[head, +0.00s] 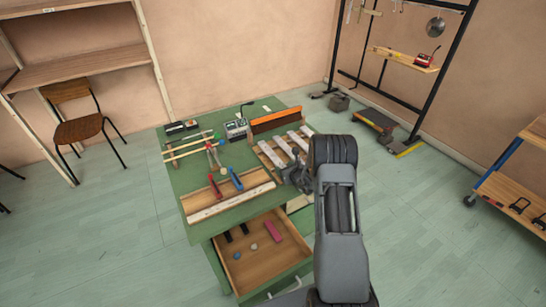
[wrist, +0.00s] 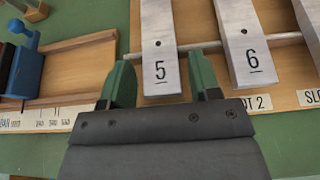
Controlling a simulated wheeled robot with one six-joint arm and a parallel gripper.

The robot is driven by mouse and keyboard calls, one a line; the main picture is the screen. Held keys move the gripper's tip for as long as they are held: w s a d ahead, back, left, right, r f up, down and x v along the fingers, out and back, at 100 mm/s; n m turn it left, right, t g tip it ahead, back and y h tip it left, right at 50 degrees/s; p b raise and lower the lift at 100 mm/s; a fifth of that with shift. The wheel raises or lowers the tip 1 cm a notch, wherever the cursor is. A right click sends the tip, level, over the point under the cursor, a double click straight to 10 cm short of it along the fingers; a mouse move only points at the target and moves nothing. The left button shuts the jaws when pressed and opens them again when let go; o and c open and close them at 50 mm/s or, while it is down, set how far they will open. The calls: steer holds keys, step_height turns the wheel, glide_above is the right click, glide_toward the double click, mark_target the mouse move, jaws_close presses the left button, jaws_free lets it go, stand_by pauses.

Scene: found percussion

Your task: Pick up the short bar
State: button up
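Several pale metal bars (head: 284,146) lie side by side across a wooden frame on the green table. In the wrist view, a bar marked 5 (wrist: 159,45) lies between the green fingers of my gripper (wrist: 161,82), which is open. The fingers stand on either side of this bar's near end; I cannot tell whether they touch it. A bar marked 6 (wrist: 244,45) lies just right of the right finger, and part of another bar (wrist: 308,25) shows at the right edge. Which bar is the short one is not clear. My gripper (head: 297,180) also shows in the head view, partly hidden by my arm.
A wooden tray with a blue clamp (head: 236,179) and a red clamp (head: 215,185) lies left of the bars. An open drawer (head: 250,270) holds a pink block (head: 273,231) and small items.

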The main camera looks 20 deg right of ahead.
steer(key=c, duration=0.9)
steer(key=shift+r, duration=0.2)
steer(key=shift+r, duration=0.25)
step_height(320, 180, up, 2)
steer(key=shift+r+b, duration=0.25)
steer(key=shift+b, duration=0.4)
steer(key=s+a+r, duration=0.3)
steer(key=s+a+r+b, duration=0.1)
steer(key=s+a+r, duration=0.1)
steer(key=s+r, duration=0.1)
steer(key=s+a+r+b, duration=0.1)
steer(key=s+a+r, duration=0.2)
steer(key=s, duration=0.2)
steer(key=shift+a+r, duration=0.3)
steer(key=shift+r, duration=0.05)
